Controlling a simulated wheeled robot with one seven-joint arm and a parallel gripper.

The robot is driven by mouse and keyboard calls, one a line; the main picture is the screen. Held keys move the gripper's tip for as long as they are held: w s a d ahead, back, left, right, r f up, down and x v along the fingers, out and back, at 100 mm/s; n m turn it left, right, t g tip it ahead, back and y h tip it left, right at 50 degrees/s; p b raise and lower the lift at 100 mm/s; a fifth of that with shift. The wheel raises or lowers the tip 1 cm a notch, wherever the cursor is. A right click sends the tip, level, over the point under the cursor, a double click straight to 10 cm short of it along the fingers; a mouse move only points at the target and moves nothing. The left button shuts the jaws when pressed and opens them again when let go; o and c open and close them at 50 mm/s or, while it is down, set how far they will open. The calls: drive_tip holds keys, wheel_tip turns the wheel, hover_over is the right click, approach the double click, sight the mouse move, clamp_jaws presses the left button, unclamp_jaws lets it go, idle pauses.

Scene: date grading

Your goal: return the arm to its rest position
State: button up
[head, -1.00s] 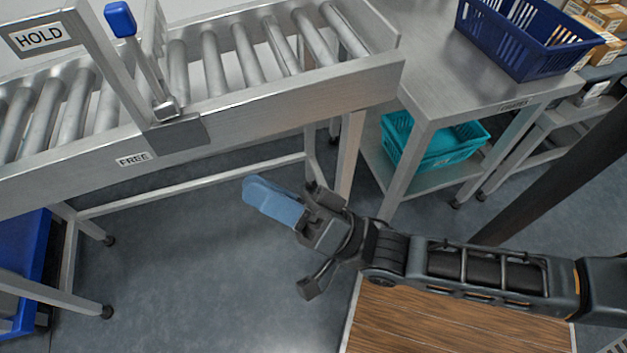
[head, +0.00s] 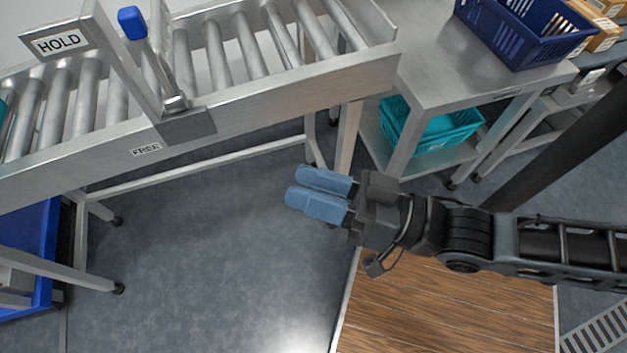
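My gripper (head: 320,194), with two blue fingers, is in the middle of the head view, above the grey floor. Its fingertips point left, toward the space in front of the roller conveyor. The fingers lie side by side in the picture, the nearer one partly overlapping the other. I see nothing held between them, but from this angle I cannot tell whether they touch. My dark arm reaches in from the right edge, over a brown wooden-looking surface (head: 440,310).
The roller conveyor (head: 270,105), with a HOLD sign (head: 60,42) and a blue-knobbed lever (head: 132,22), spans the upper left. A steel table (head: 430,75) carries a dark blue crate (head: 520,45); a teal crate (head: 440,135) is below. Floor (head: 210,260) left of my gripper is clear.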

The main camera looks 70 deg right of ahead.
idle(0.4)
drive_tip(key=s+r+n+g+p, duration=0.4)
drive_tip(key=s+n, duration=0.1)
drive_tip(key=s, duration=0.2)
drive_tip(key=shift+a+r+p, duration=0.25)
drive_tip(key=shift+a+p, duration=0.1)
idle(0.5)
